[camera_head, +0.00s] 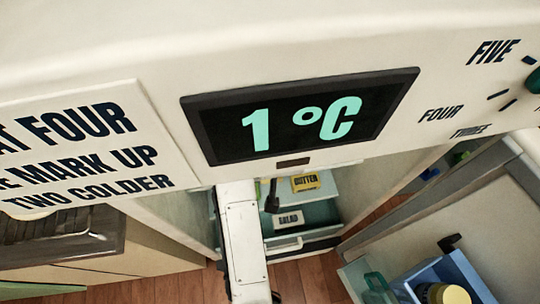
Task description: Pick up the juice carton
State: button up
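No juice carton shows in the head view. The upper part of the open fridge (300,20) fills the top of the picture and hides most of its inside. A white arm link (242,245) of mine stands in front of the opening, and its upper end passes out of sight behind the fridge top. I cannot make out my gripper or its fingers. A dark upright piece (272,197) shows inside the opening, but I cannot tell what it is.
The fridge display (300,115) reads 1 °C. Low in the fridge are a yellow butter pack (305,182) and a drawer labelled salad (288,219). The open door (465,225) at right holds a blue bin (445,272) with a yellow-lidded jar (448,294). Wooden floor (180,288) shows below.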

jog(key=shift+c, duration=0.3)
jog(key=shift+r, duration=0.1)
jog(key=c, duration=1.5)
jog(key=shift+o, duration=0.2)
